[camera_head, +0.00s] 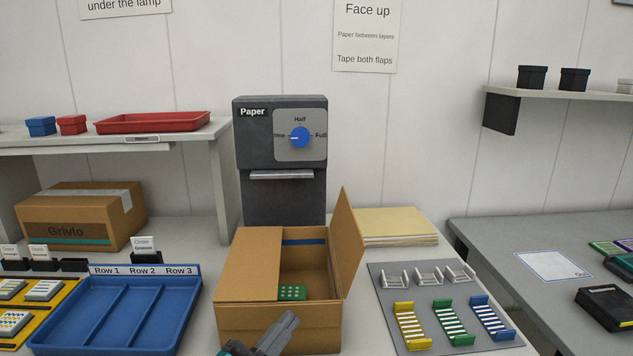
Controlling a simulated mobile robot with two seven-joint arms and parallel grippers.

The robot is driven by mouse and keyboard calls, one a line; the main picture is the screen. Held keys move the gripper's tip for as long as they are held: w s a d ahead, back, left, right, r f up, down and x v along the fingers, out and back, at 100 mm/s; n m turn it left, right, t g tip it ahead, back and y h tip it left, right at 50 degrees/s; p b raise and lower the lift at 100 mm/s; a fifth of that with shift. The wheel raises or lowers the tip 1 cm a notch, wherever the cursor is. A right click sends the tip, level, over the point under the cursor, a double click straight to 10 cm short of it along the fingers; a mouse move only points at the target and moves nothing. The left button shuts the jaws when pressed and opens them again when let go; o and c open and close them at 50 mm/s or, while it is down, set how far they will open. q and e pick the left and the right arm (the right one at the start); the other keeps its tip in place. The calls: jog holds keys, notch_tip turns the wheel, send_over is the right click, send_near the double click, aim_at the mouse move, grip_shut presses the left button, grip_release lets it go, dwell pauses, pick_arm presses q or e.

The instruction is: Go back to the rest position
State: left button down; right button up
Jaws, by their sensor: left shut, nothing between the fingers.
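My left gripper (289,321) shows at the bottom centre, in front of the near side of an open cardboard box (235,315). Its fingers are together with nothing between them. The box has its right flap raised and its left flap lying over the left part of the opening. A green piece with pale dots (292,293) lies inside the box near the front. My right gripper is not in the view.
A dark paper dispenser (255,205) with a blue dial (299,137) stands behind the box. A blue three-row tray (65,315) is at left. A grey mat (380,290) with yellow, green and blue racks is at right, before stacked paper (395,224). A closed carton (75,212) stands back left.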

pick_arm(q)
jog(key=s+a+f+n+g+y, duration=0.2)
jog(key=s+a+f+n+y, duration=0.1)
jog(key=f, duration=0.5)
jog(key=s+a+f+n+g+y, duration=0.2)
jog(key=s+a+f+n+y, duration=0.2)
jog(key=s+a+f+n, duration=0.1)
jog(key=s+a+f+n+g+y, duration=0.2)
jog(key=s+f+n, duration=0.4)
jog(key=s+f, duration=0.3)
jog(key=shift+a+f+g+y, duration=0.3)
jog(key=shift+a+f+y, duration=0.55)
jog(key=shift+a, duration=0.4)
